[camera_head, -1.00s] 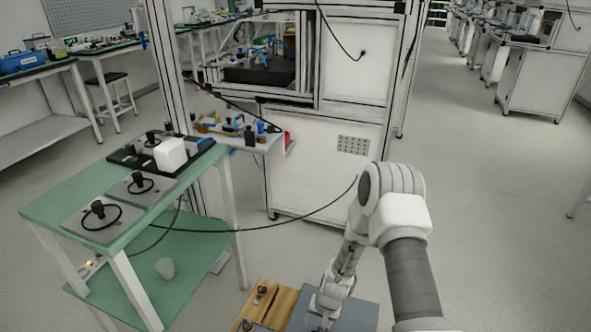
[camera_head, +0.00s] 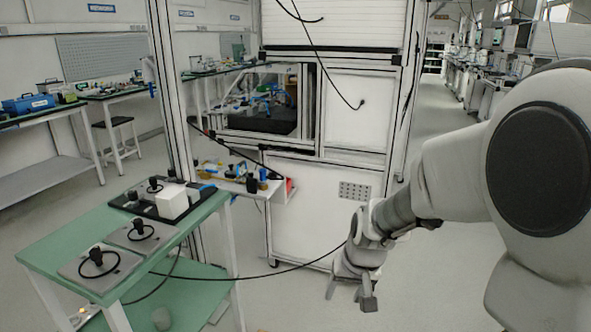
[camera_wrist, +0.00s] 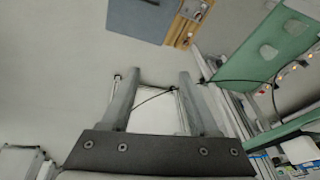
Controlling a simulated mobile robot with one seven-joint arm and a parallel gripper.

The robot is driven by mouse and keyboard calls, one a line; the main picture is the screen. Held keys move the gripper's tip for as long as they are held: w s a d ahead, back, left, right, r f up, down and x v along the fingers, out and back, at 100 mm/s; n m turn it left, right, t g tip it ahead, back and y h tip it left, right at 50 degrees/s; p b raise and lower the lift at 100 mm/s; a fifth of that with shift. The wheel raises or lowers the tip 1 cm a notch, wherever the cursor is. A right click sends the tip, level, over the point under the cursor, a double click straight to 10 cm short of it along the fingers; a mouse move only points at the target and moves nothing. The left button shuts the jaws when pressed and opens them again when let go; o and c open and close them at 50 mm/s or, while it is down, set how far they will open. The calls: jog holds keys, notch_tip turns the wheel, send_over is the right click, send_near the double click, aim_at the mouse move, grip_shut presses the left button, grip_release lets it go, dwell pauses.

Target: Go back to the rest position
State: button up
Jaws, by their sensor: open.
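My gripper (camera_head: 348,291) hangs at the end of my arm in the head view, in front of the white cabinet and right of the green table. Its two fingers are spread apart and point downward. In the wrist view my gripper (camera_wrist: 152,78) also shows both fingers apart, with nothing between them but floor and a white surface beyond. It touches nothing that I can see.
A green table (camera_head: 60,238) with grey plates and a white block (camera_head: 173,201) stands at the left. A white cabinet (camera_head: 320,215) stands behind my gripper. The wrist view shows a wooden board (camera_wrist: 186,24) beside a blue-grey panel (camera_wrist: 140,16). A black cable (camera_head: 250,276) runs near my gripper.

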jog(key=s+d+r+t+h, duration=0.1)
jog(key=s+d+r, duration=0.1)
jog(key=s+r, duration=0.6)
jog(key=s+d+r+t, duration=0.1)
jog(key=s+d+r, duration=0.1)
jog(key=s+r, duration=0.7)
notch_tip(320, 180, up, 20)
jog(key=s+p, duration=0.2)
jog(key=p, duration=1.9)
jog(key=shift+s+f+n+p, duration=0.25)
jog(key=shift+n+p, duration=0.15)
jog(key=shift+a, duration=0.1)
